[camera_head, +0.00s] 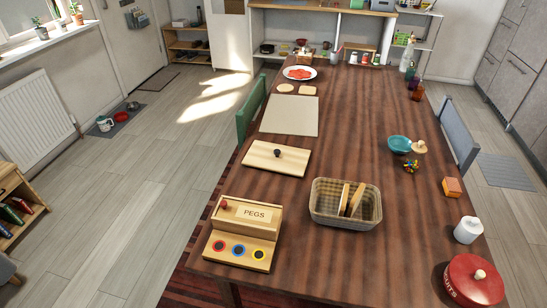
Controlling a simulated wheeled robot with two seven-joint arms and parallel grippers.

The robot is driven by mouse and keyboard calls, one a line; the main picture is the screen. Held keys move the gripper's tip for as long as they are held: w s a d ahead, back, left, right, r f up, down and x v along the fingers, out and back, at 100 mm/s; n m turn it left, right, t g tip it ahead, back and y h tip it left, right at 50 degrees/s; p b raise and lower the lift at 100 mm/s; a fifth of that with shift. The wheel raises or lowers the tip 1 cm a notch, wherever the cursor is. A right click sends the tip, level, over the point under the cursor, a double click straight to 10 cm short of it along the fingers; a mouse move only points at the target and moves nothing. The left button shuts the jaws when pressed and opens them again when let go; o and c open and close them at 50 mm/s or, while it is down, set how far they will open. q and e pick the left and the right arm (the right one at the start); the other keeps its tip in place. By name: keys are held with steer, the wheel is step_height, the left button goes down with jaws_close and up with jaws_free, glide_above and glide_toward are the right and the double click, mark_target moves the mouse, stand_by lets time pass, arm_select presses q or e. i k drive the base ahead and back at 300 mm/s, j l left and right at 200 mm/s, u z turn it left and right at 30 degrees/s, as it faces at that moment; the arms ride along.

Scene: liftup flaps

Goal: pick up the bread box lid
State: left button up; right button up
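A flat light-wood lid (262,163) with a black knob on top lies on the dark wooden table; I take it to be the bread box lid. To its right and nearer stands an open, lidless woven-looking box (329,216) with slices of bread (350,199) standing in it. The lid and this box are apart. Neither of my grippers is in view.
A wooden PEGS box (244,233) stands in front of the lid. A pale mat (290,116) lies behind it. A red tin (473,281), a white pot (468,230) and an orange-topped block (452,187) stand right. The striped table (345,150) is clear mid-right.

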mark_target(292, 161)
steer(key=j+z, duration=0.1)
steer(key=z, duration=0.25)
steer(key=j+z, duration=0.15)
steer(key=z, duration=0.2)
steer(key=j+z, duration=0.4)
steer(key=j, duration=0.5)
steer(key=j+z, duration=0.4)
steer(key=j, duration=0.5)
